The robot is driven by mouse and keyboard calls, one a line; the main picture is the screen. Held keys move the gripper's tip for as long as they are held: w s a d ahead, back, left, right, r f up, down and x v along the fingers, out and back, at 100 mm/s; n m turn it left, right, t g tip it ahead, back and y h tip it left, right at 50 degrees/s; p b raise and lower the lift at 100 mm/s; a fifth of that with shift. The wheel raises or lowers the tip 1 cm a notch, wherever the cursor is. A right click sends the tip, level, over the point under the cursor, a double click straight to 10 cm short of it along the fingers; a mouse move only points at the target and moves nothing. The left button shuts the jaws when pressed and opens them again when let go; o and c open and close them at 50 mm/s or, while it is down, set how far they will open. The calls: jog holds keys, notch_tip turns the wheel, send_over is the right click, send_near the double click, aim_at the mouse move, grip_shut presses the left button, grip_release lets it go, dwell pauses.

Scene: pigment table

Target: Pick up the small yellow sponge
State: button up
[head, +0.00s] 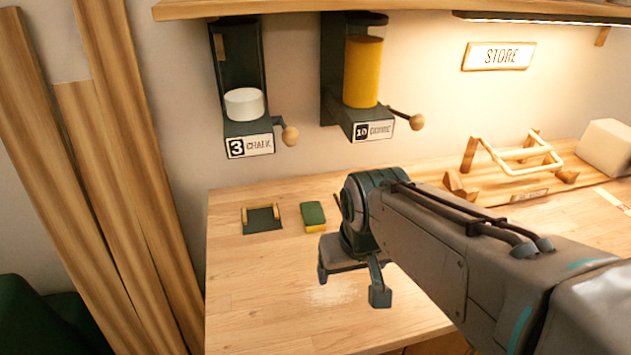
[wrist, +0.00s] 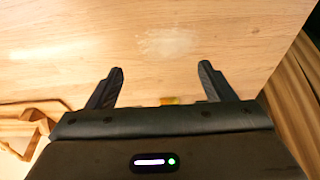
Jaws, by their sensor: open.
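The small sponge (head: 314,216) lies on the wooden table, with a dark green top and a yellow lower part. It sits to the right of a small dark holder (head: 262,222). My gripper (head: 351,284) is above the table, nearer the camera than the sponge and apart from it. Its two fingers are spread with nothing between the tips, as the wrist view (wrist: 161,72) also shows. In the wrist view a small yellowish patch (wrist: 170,100) shows at the edge of the gripper body, mostly hidden; I cannot tell if it is the sponge.
A pale powder patch (head: 330,292) lies on the table below my gripper. A chalk dispenser (head: 243,105) and a yellow-filled dispenser (head: 363,72) hang on the wall behind. A wooden rack (head: 515,160) and a pale block (head: 607,147) stand at right. Planks (head: 120,180) lean at left.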

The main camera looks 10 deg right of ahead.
jog(key=w+a+r, duration=0.1)
jog(key=w, duration=0.8)
jog(key=t, duration=0.1)
send_near(312, 212)
jog(key=x, duration=0.3)
jog(key=shift+s+a+f, duration=0.2)
jog(key=shift+a, duration=0.1)
jog(key=shift+t, duration=0.3)
jog(key=shift+d+p+x, duration=0.2)
jog(key=shift+p+x, duration=0.1)
jog(key=shift+x, duration=1)
jog(key=shift+d+p+x, duration=0.15)
jog(key=shift+p+x, duration=0.1)
jog(key=shift+x, duration=1.1)
jog(key=c, duration=1)
